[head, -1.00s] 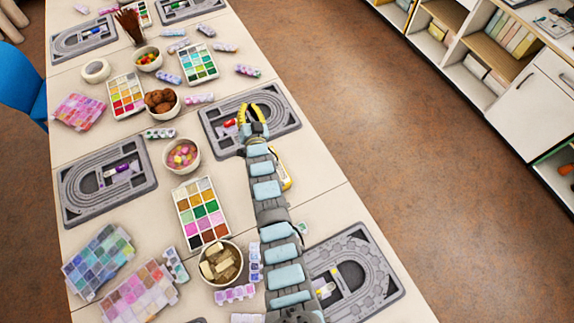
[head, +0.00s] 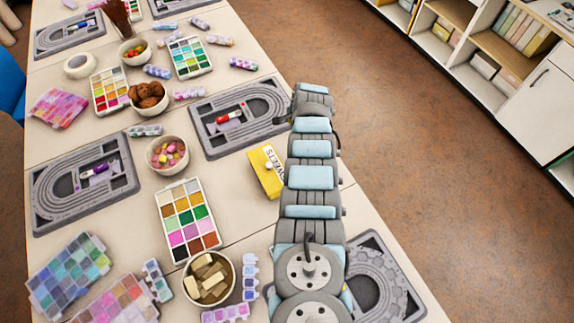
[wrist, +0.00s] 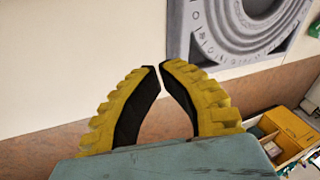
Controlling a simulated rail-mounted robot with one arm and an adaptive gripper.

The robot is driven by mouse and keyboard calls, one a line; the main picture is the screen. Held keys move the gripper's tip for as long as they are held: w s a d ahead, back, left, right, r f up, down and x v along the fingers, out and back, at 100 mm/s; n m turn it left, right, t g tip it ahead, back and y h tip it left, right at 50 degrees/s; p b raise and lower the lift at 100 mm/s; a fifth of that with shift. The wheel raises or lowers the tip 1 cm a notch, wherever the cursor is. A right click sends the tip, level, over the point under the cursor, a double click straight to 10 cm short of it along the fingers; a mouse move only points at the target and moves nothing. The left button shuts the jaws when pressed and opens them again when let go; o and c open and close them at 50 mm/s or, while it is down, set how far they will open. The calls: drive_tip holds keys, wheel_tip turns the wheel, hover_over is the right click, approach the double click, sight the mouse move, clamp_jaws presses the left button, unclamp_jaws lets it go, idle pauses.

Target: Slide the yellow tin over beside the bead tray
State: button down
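The yellow tin (head: 266,172), with a white label on its side, stands on the table below the middle grey bead board in the head view. A white bead tray (head: 187,218) with several coloured compartments lies to its lower left, with bare table between them. My arm runs just right of the tin, and a gap to the tin cannot be judged. My gripper (wrist: 161,67) shows in the wrist view with its yellow-and-black fingertips almost meeting and nothing between them. In the head view the fingers are hidden behind my arm. The tin is not recognisable in the wrist view.
A bowl of pink and yellow pieces (head: 167,155) stands left of the tin. A bowl of pale blocks (head: 209,278) stands below the tray. The middle bead board (head: 205,140) lies above the tin. The table's right edge drops to brown floor (head: 420,180).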

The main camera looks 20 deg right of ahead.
drive_tip(key=s+g+b, duration=0.1)
drive_tip(key=s+m+y+b, duration=0.1)
drive_tip(key=s, duration=0.1)
drive_tip(key=shift+s+r+g+y, duration=0.1)
drive_tip(key=shift+s+g+y, duration=0.2)
drive_tip(key=shift+g, duration=0.1)
drive_tip(key=s+a+r+m+g+y+b, duration=0.1)
drive_tip(key=s+r+m+g+y+b, duration=0.15)
drive_tip(key=s, duration=0.25)
drive_tip(key=shift+n, duration=0.45)
drive_tip(key=b+x, duration=0.2)
drive_tip(key=x, duration=0.7)
drive_tip(key=shift+f+b, duration=0.4)
drive_tip(key=shift+s+a+r+p, duration=0.1)
drive_tip(key=shift+a+r+p, duration=0.2)
drive_tip(key=shift+a+p, duration=0.65)
drive_tip(key=shift+p, duration=0.55)
drive_tip(key=shift+a+f+p, duration=0.2)
drive_tip(key=shift+a+p, duration=0.95)
drive_tip(key=shift+p, duration=0.1)
